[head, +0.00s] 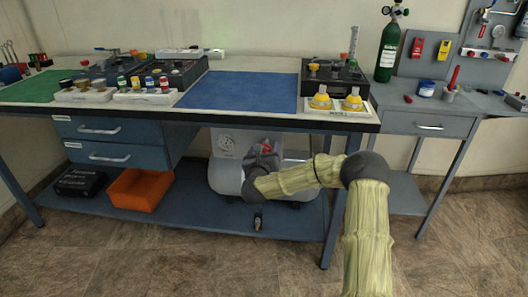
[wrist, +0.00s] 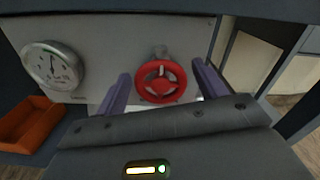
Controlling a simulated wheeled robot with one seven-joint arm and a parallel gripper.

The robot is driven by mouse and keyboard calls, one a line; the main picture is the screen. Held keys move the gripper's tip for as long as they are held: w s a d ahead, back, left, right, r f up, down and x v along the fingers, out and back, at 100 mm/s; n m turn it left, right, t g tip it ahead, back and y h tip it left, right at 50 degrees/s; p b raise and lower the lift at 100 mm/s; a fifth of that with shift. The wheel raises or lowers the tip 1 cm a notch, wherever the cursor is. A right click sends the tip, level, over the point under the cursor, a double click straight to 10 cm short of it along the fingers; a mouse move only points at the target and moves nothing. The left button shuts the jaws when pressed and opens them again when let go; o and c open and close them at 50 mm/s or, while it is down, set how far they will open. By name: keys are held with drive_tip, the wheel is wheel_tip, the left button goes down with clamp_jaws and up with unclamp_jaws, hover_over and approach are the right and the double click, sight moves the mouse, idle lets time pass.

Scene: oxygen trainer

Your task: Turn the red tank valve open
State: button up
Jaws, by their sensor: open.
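The red tank valve (wrist: 161,82) is a round spoked handwheel on the front of a pale grey tank unit (wrist: 100,62). In the wrist view the wheel appears between the two purple fingers of my gripper (wrist: 161,84). The fingers are open, with a gap on either side of the wheel; I cannot tell how far their tips reach along it. In the head view a bit of red valve (head: 266,148) shows at my wrist, and the grey unit (head: 223,172) stands under the bench. My arm hides most of the valve and the fingertips there.
A round pressure gauge (wrist: 52,66) is on the unit, left of the valve. An orange bin (head: 139,190) and a black case (head: 80,182) lie on the lower shelf. The bench top (head: 240,91) is above my gripper, with a table leg (head: 333,235) to the right.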

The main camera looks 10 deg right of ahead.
drive_tip(key=c, duration=1)
